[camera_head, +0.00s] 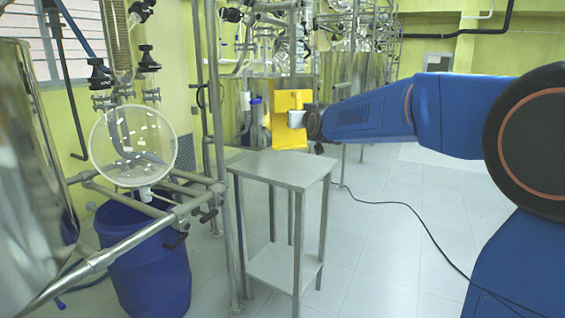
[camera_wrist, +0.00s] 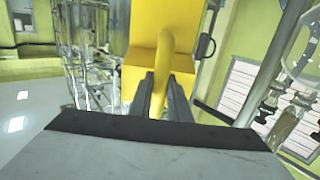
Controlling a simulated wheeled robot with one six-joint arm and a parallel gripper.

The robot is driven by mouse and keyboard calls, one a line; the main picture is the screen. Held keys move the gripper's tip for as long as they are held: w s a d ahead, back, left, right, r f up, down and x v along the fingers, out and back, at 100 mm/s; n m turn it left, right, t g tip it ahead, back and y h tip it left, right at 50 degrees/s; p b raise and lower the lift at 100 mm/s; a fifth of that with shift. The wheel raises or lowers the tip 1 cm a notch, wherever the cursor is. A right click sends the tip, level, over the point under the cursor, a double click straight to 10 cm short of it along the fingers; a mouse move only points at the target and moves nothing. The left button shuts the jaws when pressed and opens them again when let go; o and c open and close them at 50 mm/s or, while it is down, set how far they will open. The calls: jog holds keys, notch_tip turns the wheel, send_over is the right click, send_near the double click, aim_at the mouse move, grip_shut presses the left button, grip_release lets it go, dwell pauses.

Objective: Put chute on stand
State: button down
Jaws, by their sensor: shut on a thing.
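The yellow chute (camera_head: 289,104) is held upright above the far part of the metal stand (camera_head: 276,168) in the head view. Its lower end looks close to the stand's top, but I cannot tell whether they touch. My gripper (camera_head: 297,118) is shut on the chute from the right side. In the wrist view, the two dark fingers of my gripper (camera_wrist: 164,98) close around the yellow handle of the chute (camera_wrist: 160,50). The stand is a small grey table with a flat, bare top and a lower shelf. It is not clearly seen in the wrist view.
A round glass vessel (camera_head: 132,143) on a pipe frame stands left, above a blue barrel (camera_head: 145,262). A large steel tank (camera_head: 32,160) fills the left edge. More glass reactors stand behind the chute. A black cable (camera_head: 420,222) lies on the open floor to the right.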

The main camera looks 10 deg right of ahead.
jog(key=shift+s, duration=0.15)
jog(key=shift+f+t, duration=0.3)
jog(key=shift+f, duration=0.1)
notch_tip(320, 180, down, 9)
jog(key=shift+f, duration=0.1)
dwell(0.4)
jog(key=c, duration=1.7)
grip_release()
jog(key=shift+o, duration=0.2)
